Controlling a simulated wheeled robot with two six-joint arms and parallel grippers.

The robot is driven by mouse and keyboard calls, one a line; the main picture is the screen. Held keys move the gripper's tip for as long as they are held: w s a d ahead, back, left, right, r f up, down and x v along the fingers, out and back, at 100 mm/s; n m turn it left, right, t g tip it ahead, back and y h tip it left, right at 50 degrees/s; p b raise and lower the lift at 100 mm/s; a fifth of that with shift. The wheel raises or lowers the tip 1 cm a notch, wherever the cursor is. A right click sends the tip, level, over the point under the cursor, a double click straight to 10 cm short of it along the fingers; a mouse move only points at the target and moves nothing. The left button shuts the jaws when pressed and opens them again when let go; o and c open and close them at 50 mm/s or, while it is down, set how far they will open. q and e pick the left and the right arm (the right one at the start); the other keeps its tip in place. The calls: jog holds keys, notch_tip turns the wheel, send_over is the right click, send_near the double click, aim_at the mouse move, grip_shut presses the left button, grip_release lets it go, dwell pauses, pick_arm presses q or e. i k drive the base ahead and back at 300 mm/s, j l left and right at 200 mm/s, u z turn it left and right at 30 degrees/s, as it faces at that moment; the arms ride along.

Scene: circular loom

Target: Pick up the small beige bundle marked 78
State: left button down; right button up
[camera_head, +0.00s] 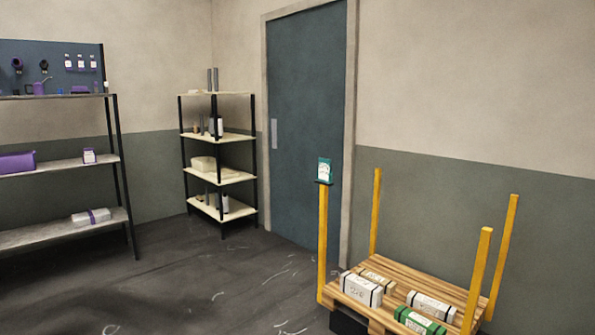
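A small beige bundle (379,281) with a pale label and a dark band lies at the back left of the wooden pallet (452,283). The marking on its label is too small to read, so I cannot tell whether it is 78. A larger whitish bundle (361,291) with dark bands lies in front of it and partly hides it. Neither of my grippers is in the head view.
The pallet also holds a white bundle (432,304) and a green one (419,321). Yellow posts (323,245) stand at its corners. A corner shelf (218,177) and a wall shelf (62,163) stand left of the door (306,125). The floor between is clear.

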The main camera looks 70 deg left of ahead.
aim_at(389, 285)
jog(key=u, duration=2.25)
jog(key=i+l+z, duration=0.2)
jog(key=i+l, duration=0.2)
jog(key=i+l+z, duration=0.15)
jog(key=i+l, duration=0.2)
jog(key=i, duration=0.2)
